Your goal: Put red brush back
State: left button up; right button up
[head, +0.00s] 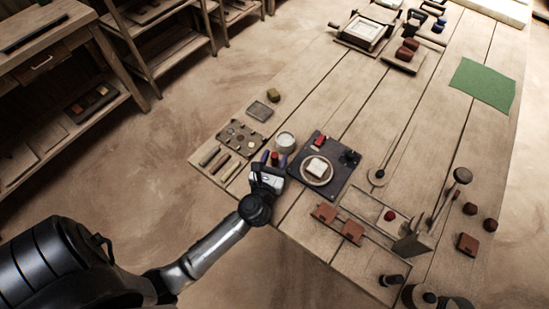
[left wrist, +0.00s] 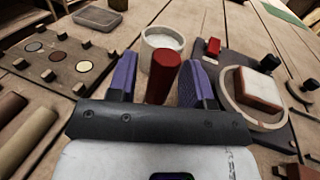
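A red cylinder, which looks like the red brush's handle (left wrist: 163,76), stands tilted between the two purple fingers of my left gripper (left wrist: 159,84). Gaps show beside it, so the fingers look open around it and not closed on it. Its lower end is hidden by the gripper body. In the head view the red handle (head: 274,158) shows small at the fingertips of my left gripper (head: 269,161). A white cup (head: 285,141) stands just behind it; the cup (left wrist: 163,43) is also beyond the handle in the left wrist view. My right gripper is not in view.
A dark plate (head: 338,177) with a round ring, pale-topped tile and small red block lies to the right. A tray of round colour samples (head: 240,137) and several rollers (head: 219,162) lie to the left. Red-brown blocks (head: 325,213) are on the near side.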

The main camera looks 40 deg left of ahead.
pick_arm(q)
jog(key=shift+r, duration=0.3)
jog(key=v, duration=1)
jog(key=shift+s+d+f, duration=0.15)
jog(key=shift+s, duration=0.1)
jog(key=shift+s+d, duration=0.3)
jog(key=shift+s, duration=0.35)
jog(key=d+r+m+t+h, duration=0.2)
jog(key=d+m+h, duration=0.1)
jog(key=m+h, duration=0.3)
jog(key=d+r+m+t+h, duration=0.1)
jog(key=d+r+m+h, duration=0.2)
jog(key=m, duration=0.6)
jog(key=s+d+f+m+g+h, duration=0.1)
jog(key=d+f+m+g+h, duration=0.15)
jog(key=m, duration=0.55)
jog(key=s+d+f+m+g+h, duration=0.1)
jog(key=s+d+m+g+h, duration=0.2)
jog(key=m, duration=0.5)
jog(key=s+a+f+m+g+y, duration=0.2)
jog(key=s+a+m+g, duration=0.1)
jog(key=m, duration=0.1)
jog(key=s+a+f+m+g+y, duration=0.2)
jog(key=a+f+m+g, duration=0.1)
jog(key=m+g, duration=0.1)
jog(key=s+a+f+m+g+y, duration=0.2)
jog(key=s+a+m+g, duration=0.1)
jog(key=a+m, duration=0.1)
jog(key=shift+s+f+y, duration=0.35)
jog(key=shift+f, duration=0.05)
